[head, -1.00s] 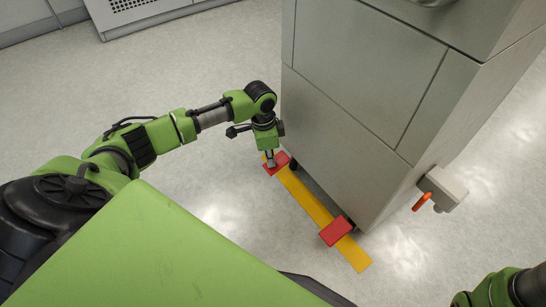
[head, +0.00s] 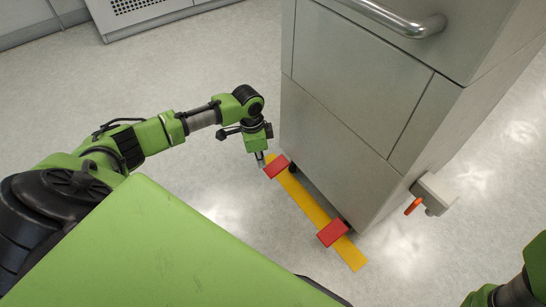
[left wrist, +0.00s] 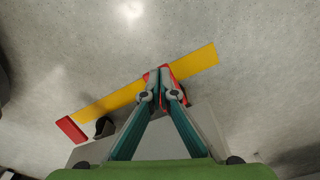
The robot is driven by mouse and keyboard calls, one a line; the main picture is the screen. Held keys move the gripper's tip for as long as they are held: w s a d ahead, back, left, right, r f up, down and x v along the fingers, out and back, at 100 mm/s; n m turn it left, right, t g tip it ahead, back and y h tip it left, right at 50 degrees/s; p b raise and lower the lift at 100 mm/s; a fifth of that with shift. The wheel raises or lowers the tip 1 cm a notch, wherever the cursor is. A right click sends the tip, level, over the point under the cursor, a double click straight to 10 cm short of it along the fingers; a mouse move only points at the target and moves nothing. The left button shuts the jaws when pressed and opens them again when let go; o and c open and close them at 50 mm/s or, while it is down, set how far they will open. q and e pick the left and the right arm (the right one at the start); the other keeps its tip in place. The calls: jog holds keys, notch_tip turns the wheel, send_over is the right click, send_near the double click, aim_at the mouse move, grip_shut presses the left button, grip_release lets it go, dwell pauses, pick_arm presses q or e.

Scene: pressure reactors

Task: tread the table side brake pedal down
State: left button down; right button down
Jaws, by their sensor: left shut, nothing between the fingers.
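Two red pedals sit on a yellow strip (head: 304,200) along the foot of a steel cabinet. The far pedal (head: 278,168) is beside my left gripper (head: 261,160), which points down with its tip at the pedal's upper left edge. I cannot tell whether they touch or how far the pedal is pressed. In the left wrist view the shut, empty fingers (left wrist: 161,72) cover much of this pedal (left wrist: 180,74). The near pedal (head: 333,233) is clear of the gripper; it also shows in the left wrist view (left wrist: 71,129). My right gripper is out of view.
Floor left of the strip is clear.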

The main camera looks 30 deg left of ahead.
pick_arm(q)
notch_tip(320, 180, up, 11)
jog(key=shift+s+a+f, duration=0.15)
jog(key=shift+s+a, duration=0.2)
jog(key=shift+a, duration=0.05)
dwell(0.4)
